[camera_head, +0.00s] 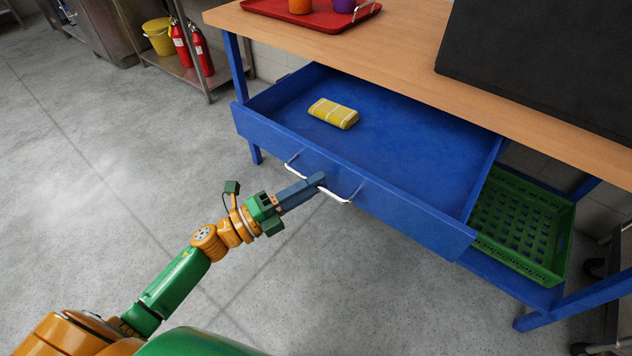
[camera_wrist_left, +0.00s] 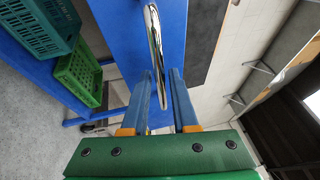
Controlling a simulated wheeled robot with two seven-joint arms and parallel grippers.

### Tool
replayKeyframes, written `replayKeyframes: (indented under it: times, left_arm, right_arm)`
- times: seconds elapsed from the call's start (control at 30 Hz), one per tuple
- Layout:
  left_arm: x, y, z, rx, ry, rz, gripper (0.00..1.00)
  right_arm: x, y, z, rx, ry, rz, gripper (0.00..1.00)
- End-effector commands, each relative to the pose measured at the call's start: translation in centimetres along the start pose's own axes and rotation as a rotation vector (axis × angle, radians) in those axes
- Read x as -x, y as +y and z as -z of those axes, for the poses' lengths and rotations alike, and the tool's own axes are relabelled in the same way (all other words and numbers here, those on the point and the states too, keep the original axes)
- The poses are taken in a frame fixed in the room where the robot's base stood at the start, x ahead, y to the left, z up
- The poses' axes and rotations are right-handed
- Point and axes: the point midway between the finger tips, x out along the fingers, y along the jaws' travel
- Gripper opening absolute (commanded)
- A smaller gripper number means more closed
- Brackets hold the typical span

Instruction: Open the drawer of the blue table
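The blue table (camera_head: 588,300) has a wooden top, and its blue drawer (camera_head: 400,165) is pulled well out, with the inside showing in the head view. A chrome bar handle (camera_head: 346,199) runs along the drawer front. My left gripper (camera_head: 318,181) is at the middle of this handle. In the left wrist view, the handle (camera_wrist_left: 155,35) passes between the two blue fingers (camera_wrist_left: 161,72) of my left gripper, with narrow gaps at its sides. The fingers look open around the bar. My right gripper is in neither view.
A yellow sponge-like block (camera_head: 333,113) lies in the drawer. A green crate (camera_head: 520,225) sits on the lower shelf. A red tray (camera_head: 300,15) with cups and a black box (camera_head: 545,60) stand on the tabletop. The floor before the drawer is clear.

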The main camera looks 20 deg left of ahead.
Motion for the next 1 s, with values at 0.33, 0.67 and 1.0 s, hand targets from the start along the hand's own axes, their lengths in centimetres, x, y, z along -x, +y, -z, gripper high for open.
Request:
replayKeyframes:
  times: [0.33, 0.67, 1.0]
  left_arm:
    - [6.0, 0.1, 0.0, 0.000, 0.000, -0.001, 0.27]
    - [6.2, 0.0, 0.0, -0.001, 0.001, 0.000, 0.27]
    - [12.1, 14.3, -4.9, 0.540, -0.524, -0.226, 0.27]
  right_arm:
    - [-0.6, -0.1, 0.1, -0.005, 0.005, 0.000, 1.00]
    - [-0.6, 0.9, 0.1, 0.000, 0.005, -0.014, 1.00]
    - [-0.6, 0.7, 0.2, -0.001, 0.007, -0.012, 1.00]
